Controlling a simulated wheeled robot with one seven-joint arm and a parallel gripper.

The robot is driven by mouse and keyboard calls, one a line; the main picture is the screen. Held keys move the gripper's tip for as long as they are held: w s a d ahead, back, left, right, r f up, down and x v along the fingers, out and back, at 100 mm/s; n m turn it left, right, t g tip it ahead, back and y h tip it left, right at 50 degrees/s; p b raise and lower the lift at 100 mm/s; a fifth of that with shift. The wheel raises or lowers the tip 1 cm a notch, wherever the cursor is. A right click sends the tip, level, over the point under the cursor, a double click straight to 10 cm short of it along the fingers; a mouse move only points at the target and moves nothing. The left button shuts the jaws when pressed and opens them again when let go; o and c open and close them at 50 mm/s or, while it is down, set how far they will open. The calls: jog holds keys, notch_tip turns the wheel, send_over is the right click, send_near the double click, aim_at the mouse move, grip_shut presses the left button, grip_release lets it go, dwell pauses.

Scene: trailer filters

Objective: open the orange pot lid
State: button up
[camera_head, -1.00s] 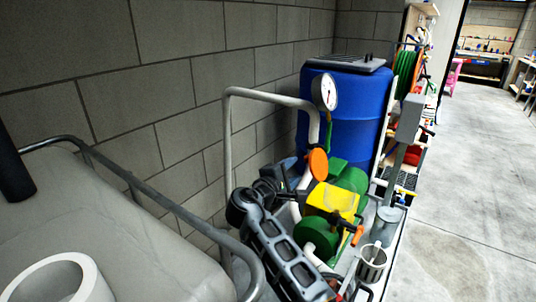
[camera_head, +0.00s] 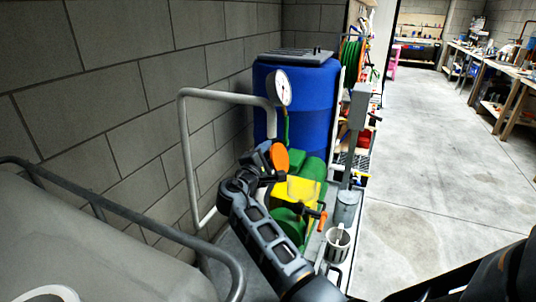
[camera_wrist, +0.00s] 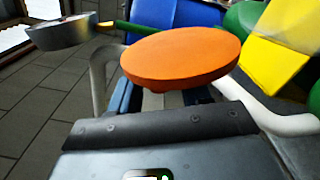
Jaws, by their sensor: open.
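The orange pot lid (camera_head: 279,156) is a round disc among the green and yellow machinery in the head view. It fills the middle of the wrist view (camera_wrist: 182,55), seen nearly edge-on. My gripper (camera_head: 266,158) is open and right beside the lid's left side in the head view. In the wrist view my gripper's dark fingers (camera_wrist: 160,98) show on both sides below the lid, their tips partly hidden by it. I cannot tell whether they touch it. What lies under the lid is hidden.
A blue barrel (camera_head: 318,105) stands behind. A yellow block (camera_head: 297,190) sits close on the right. A metal rail (camera_head: 125,210) and block wall are left; open floor is right.

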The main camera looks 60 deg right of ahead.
jog(key=shift+c, duration=0.4)
grip_shut()
